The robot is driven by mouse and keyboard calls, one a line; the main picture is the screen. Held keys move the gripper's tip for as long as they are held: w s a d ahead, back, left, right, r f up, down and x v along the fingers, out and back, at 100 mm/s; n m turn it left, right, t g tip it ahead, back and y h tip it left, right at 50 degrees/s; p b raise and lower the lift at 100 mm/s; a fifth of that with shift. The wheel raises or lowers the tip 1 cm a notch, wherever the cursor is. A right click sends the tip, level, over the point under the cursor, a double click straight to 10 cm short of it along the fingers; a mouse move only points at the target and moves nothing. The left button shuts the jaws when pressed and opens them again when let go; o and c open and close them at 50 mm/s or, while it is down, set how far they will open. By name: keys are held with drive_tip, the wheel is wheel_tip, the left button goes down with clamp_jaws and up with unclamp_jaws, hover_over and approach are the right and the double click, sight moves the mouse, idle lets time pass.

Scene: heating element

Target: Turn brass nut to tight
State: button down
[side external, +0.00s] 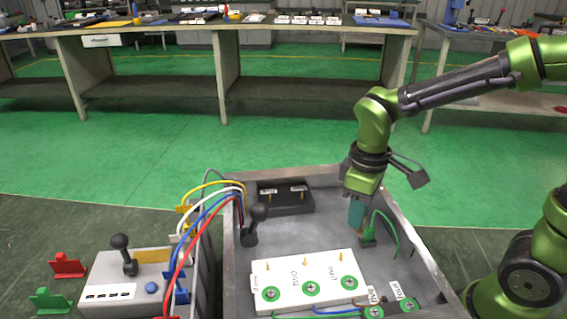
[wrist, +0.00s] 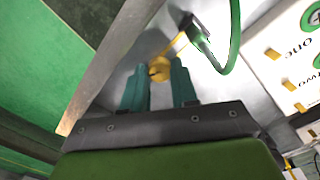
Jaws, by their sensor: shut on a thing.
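The brass nut (wrist: 160,71) shows in the wrist view between the teal fingertips of my gripper (wrist: 159,65). My gripper is shut on it. A thin brass rod runs from the nut toward a dark green plug (wrist: 199,35) with a green cable (wrist: 234,40). In the side view, my gripper (side external: 357,222) points down inside the grey metal tray (side external: 432,262), near its right wall, just above the green plug (side external: 369,239). The nut is hidden there by the fingers and plug.
A white block (side external: 318,268) with brass pegs and green-ringed terminals stands at the tray's front. A black block (side external: 286,202) and a black-knobbed lever (side external: 255,222) are at the back left. Coloured cables (side external: 205,205) cross the left wall. The tray floor between them is clear.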

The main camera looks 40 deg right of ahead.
drive_tip(key=m, duration=1.1)
drive_tip(key=shift+m, duration=2.1)
drive_tip(key=c, duration=0.9)
unclamp_jaws()
drive_tip(key=shift+o, duration=0.2)
drive_tip(key=shift+r, duration=0.1)
